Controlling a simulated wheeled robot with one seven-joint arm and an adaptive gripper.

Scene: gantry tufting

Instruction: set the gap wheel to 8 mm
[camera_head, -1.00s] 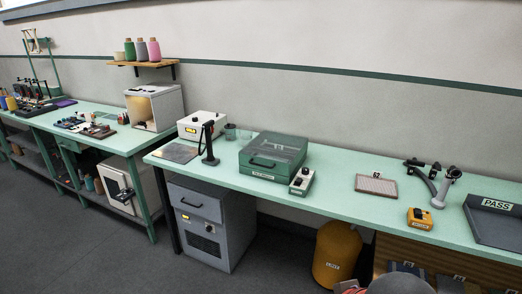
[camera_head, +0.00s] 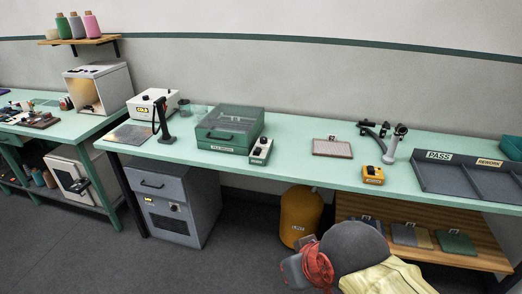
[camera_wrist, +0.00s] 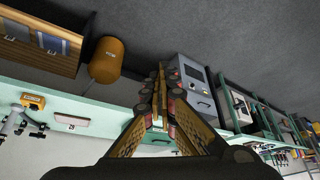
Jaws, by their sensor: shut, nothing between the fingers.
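I cannot make out the gap wheel in either view. The green box-shaped unit with a clear lid (camera_head: 229,127) stands on the long bench, with a small control box with a dark knob (camera_head: 261,151) to its right; its label is too small to read. My gripper (camera_wrist: 160,75) shows only in the wrist view. Its fingers are together with nothing between them. It is apart from the bench and everything on it.
On the long bench (camera_head: 300,172) are a white display box (camera_head: 152,104), a yellow box (camera_head: 372,175) and a PASS/REWORK tray (camera_head: 470,178). A yellow bin (camera_head: 300,215) stands below. An unclear grey rounded thing (camera_head: 352,248) is low in front. The left floor is open.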

